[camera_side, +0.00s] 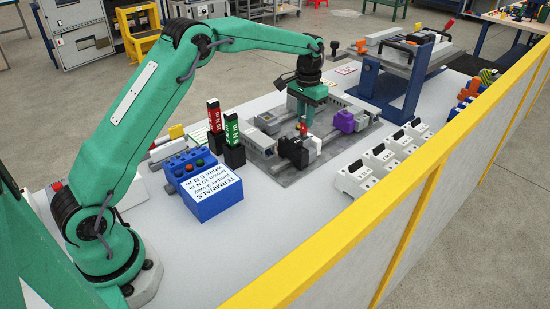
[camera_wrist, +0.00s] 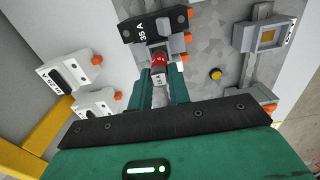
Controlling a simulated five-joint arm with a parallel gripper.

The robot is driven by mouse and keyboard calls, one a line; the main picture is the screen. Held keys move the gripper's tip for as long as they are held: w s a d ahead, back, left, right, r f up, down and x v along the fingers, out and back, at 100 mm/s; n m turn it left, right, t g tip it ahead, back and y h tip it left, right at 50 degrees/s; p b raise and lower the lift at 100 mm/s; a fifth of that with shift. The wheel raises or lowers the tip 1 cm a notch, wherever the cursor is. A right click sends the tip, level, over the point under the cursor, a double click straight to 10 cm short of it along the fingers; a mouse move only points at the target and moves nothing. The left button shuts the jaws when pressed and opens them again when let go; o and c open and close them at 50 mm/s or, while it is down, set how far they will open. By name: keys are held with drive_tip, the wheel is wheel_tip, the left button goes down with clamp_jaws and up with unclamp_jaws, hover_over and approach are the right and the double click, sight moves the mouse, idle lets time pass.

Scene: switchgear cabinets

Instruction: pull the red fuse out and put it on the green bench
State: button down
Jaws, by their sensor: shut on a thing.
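The red fuse (camera_wrist: 158,63), with a pale lower part, is between the two fingers of my gripper (camera_wrist: 162,84) in the wrist view. My gripper is shut on it. In the side view my gripper (camera_side: 306,122) points down over the grey panel, with a bit of the red fuse (camera_side: 302,128) showing at its tips. A black holder marked 35 A (camera_wrist: 153,26) lies just beyond the fuse. I cannot tell whether the fuse is still seated or clear. I cannot pick out a green bench for certain; only parts of tables show at the back.
A purple block (camera_side: 345,121) and a black-and-white block (camera_side: 296,151) stand close to my gripper. White fuse holders (camera_side: 356,180) line the right. A blue terminals box (camera_side: 203,187) and red and green upright boxes stand left. A yellow rail (camera_side: 400,170) crosses the front.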

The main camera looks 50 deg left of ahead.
drive_tip(key=shift+r, duration=1)
drive_tip(key=shift+r, duration=0.3)
drive_tip(key=shift+r, duration=0.35)
drive_tip(key=shift+r, duration=0.4)
drive_tip(key=shift+d, duration=0.15)
